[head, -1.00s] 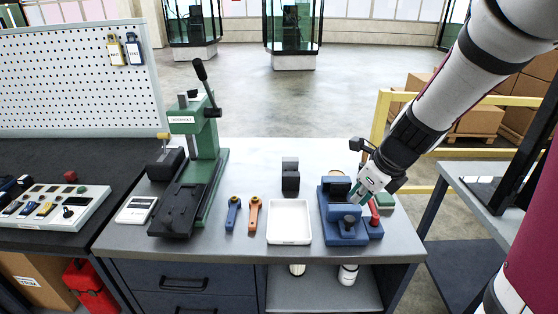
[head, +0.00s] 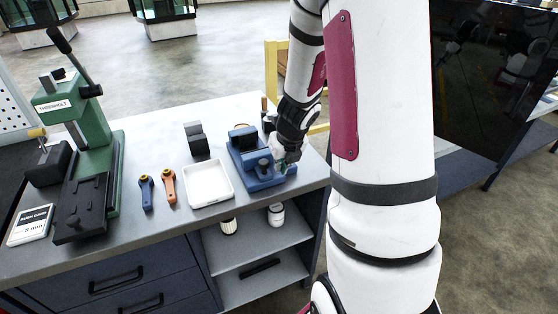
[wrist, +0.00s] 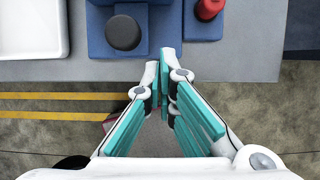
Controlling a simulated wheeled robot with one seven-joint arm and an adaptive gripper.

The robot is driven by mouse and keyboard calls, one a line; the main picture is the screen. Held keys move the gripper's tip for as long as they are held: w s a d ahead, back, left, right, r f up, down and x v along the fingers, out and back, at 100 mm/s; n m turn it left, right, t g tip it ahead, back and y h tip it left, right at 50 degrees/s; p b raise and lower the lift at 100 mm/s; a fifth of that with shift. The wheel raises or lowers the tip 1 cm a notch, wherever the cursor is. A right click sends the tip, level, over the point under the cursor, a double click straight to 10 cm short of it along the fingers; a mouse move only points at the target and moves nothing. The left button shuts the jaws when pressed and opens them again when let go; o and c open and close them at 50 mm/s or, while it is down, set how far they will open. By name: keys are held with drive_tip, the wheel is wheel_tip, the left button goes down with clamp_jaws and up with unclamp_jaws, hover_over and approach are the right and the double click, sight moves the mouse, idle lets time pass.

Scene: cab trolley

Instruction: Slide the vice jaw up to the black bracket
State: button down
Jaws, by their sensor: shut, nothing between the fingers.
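The blue vice (head: 240,160) stands at the right of the grey bench, with its front jaw block (head: 258,175) carrying a dark round knob (head: 264,163). A black piece (head: 241,131) sits towards the back of the vice; I cannot tell whether it is the bracket. My gripper (head: 284,163) is at the vice's right side in the head view, shut and empty. In the wrist view, its teal fingertips (wrist: 161,66) meet just in front of the blue jaw block (wrist: 140,12) and its black knob (wrist: 123,32). Contact with the jaw is not clear.
A white tray (head: 229,182) lies left of the vice, with a dark block (head: 196,139) behind it. Blue (head: 146,192) and orange (head: 168,186) tools and a green press (head: 95,150) stand further left. A red knob (wrist: 209,9) is right of the jaw.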

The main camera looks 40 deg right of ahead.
sight(269, 153)
drive_tip(key=x, duration=0.2)
drive_tip(key=shift+f+b, duration=0.25)
drive_tip(key=shift+b, duration=0.15)
drive_tip(key=shift+w+d+r+p, duration=0.15)
drive_tip(key=shift+w+p, duration=0.1)
drive_tip(key=shift+w, duration=0.25)
drive_tip(key=shift+w+d+f+p, duration=0.15)
drive_tip(key=shift+w+p, duration=0.1)
drive_tip(key=shift+w, duration=0.3)
drive_tip(key=shift+w+d, duration=0.3)
drive_tip(key=shift+w, duration=0.65)
drive_tip(key=shift+w+d+p, duration=0.25)
drive_tip(key=shift+w, duration=0.75)
drive_tip(key=shift+w+d+p, duration=0.2)
drive_tip(key=shift+w+d, duration=0.1)
drive_tip(key=shift+w, duration=0.7)
